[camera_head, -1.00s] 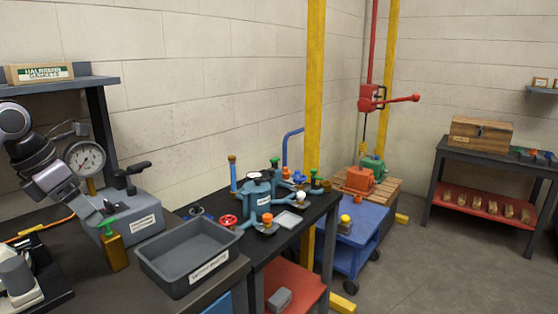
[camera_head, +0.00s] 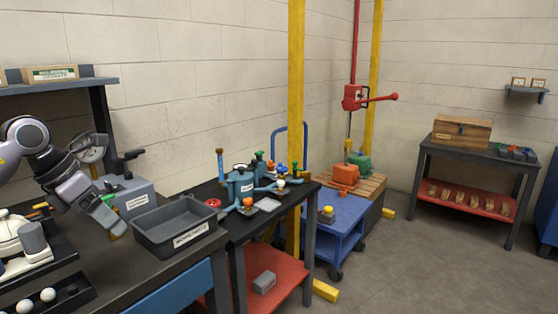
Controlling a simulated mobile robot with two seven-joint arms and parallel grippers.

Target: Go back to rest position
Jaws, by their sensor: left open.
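My left gripper (camera_head: 113,226) hangs over the dark workbench (camera_head: 140,271) at the left, pointing down and right. It is open. A small brass item with a green top (camera_head: 109,187) is mostly hidden behind it; I cannot tell whether they touch. An orange motor (camera_head: 345,176) and a green motor (camera_head: 360,163) sit on the wooden pallet (camera_head: 374,186) in the back corner. My right gripper is not in view.
A grey tray (camera_head: 160,240) and a grey box with a gauge (camera_head: 92,149) stand close to my left gripper. A blue-grey pump (camera_head: 239,186) stands on the dark table beyond. A blue cart (camera_head: 338,232) stands on the floor. Floor at the right front is clear.

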